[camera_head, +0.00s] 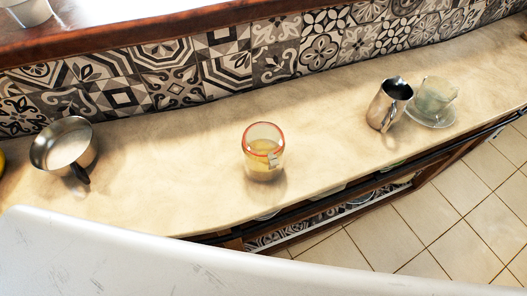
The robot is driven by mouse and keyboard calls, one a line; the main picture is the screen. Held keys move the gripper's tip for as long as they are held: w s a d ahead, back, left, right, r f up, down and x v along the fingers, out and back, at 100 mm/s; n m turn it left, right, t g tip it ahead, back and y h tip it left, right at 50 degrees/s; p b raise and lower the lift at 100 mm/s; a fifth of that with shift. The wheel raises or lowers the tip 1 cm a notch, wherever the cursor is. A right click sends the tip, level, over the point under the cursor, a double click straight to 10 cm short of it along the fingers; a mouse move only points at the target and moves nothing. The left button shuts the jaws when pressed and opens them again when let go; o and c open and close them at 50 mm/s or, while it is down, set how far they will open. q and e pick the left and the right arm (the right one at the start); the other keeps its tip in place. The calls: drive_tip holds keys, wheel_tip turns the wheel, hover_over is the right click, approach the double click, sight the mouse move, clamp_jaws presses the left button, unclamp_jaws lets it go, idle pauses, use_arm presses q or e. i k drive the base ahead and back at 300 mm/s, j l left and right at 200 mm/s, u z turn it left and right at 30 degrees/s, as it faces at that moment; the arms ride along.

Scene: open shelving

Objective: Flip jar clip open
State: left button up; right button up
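A glass jar (263,152) stands upright on the beige counter, near the middle of the picture. It has a clear lid with an orange-red ring around it, and something yellowish shows inside. A small metal clip (273,157) is on the jar's front right side. The lid appears to sit on the jar; the clip is too small to tell its exact state. Neither gripper is in view.
A metal pan (64,144) stands at the left of the counter (180,165). A metal pitcher (388,104) and a glass cup (435,95) on a saucer (434,120) stand at the right. The counter around the jar is clear. A tiled wall (170,72) runs behind.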

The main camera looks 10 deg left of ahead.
sight(273, 162)
drive_tip(key=z, duration=1.45)
drive_tip(key=k+z, duration=0.1)
drive_tip(key=k+j, duration=0.15)
drive_tip(key=k, duration=0.4)
drive_tip(key=k+j, duration=0.1)
drive_tip(key=k, duration=0.45)
